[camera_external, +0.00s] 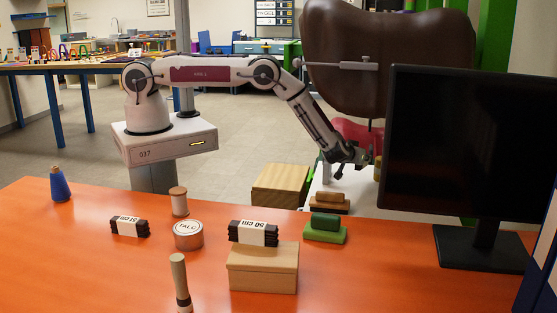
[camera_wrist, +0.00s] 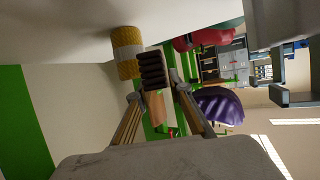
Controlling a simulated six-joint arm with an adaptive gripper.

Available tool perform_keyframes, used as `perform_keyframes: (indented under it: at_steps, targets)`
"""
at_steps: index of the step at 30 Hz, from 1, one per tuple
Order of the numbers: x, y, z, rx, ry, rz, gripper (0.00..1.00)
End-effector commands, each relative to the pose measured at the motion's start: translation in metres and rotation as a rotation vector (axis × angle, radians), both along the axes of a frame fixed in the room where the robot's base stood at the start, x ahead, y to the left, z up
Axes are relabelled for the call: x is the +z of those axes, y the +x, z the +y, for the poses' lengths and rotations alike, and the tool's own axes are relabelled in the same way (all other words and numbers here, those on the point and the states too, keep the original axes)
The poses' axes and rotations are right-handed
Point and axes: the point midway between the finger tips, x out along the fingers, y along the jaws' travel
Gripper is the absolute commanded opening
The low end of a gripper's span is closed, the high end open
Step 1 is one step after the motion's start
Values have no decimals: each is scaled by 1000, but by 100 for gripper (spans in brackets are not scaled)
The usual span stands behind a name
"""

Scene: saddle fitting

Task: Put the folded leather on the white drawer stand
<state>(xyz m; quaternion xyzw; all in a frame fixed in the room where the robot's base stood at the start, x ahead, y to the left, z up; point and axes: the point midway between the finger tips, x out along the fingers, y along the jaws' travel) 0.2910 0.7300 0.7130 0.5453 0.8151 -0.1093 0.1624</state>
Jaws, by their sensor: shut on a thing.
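My gripper (camera_external: 345,160) is low over a white surface (camera_external: 352,190) behind the orange table, which appears to be the white drawer stand; its drawers do not show. In the tilted wrist view, my gripper (camera_wrist: 156,88) is shut on a dark brown ribbed block (camera_wrist: 152,68), which looks like the folded leather. A pale surface (camera_wrist: 55,30), likely the stand top, lies close above the block in that picture. I cannot tell whether they touch. In the external view the held piece cannot be made out at the fingertips.
A yellow roll (camera_wrist: 126,52) is right beside the held block. A wooden box (camera_external: 280,185) stands left of the white surface. A brown brush (camera_external: 331,200) and green block (camera_external: 325,230) are nearer.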

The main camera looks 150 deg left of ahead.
Motion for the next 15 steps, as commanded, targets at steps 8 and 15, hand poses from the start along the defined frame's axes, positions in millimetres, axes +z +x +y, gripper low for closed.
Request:
perform_keyframes:
  at_steps: [8,15]
  targets:
    - [-26,0,0,0,1,0,0]
    - [-28,0,1,-1,1,-1,0]
